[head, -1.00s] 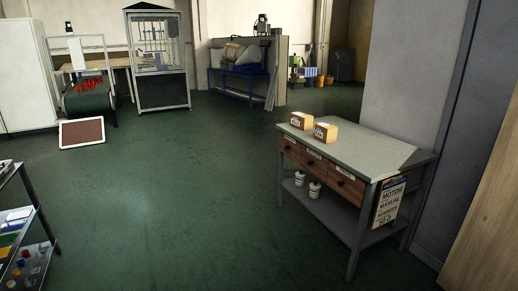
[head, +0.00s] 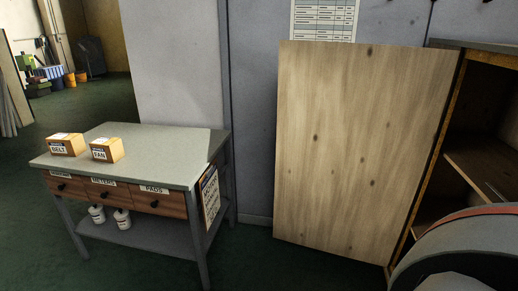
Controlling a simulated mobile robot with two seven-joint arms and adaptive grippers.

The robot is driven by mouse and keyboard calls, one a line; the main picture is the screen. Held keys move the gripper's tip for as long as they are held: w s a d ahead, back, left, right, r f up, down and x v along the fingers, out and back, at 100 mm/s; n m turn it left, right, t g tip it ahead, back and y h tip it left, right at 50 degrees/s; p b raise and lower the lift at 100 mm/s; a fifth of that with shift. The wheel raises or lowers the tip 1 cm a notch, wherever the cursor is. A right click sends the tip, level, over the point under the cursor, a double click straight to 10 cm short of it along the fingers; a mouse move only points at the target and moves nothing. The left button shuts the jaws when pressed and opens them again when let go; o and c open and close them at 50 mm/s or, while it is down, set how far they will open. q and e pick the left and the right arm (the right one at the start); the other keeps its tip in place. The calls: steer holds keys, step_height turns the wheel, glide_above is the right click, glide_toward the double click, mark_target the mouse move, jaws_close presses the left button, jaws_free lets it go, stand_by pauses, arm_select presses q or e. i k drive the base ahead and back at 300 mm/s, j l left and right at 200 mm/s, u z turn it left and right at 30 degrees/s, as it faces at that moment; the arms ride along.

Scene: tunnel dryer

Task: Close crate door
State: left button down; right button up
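A tall wooden door (head: 360,150) stands wide open at the right of the head view. It is hinged along its right edge to a wooden crate or cabinet (head: 490,140), whose dark inside shows a shelf (head: 485,172). The far right part of the crate is cut off by the picture edge. A rounded grey part with a red band, perhaps my own, covers its lower front. Neither of my grippers is in view.
A grey workbench (head: 150,160) with drawers stands at the left, with two small boxes labelled BELT (head: 67,144) and FAN (head: 107,150) on top. White containers stand on its lower shelf. A grey wall is behind the door. Green floor is clear at the lower left.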

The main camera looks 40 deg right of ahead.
mark_target(358, 124)
steer(key=i+z, duration=0.25)
steer(key=z, duration=0.25)
steer(key=i+j+z, duration=0.1)
steer(key=i+z, duration=0.15)
steer(key=z, duration=0.2)
steer(key=i+j+z, duration=0.2)
steer(key=z, duration=0.3)
steer(key=i+j+z, duration=0.2)
steer(key=z, duration=0.25)
steer(key=i+j+z, duration=0.1)
steer(key=j+z, duration=0.4)
steer(key=l, duration=0.15)
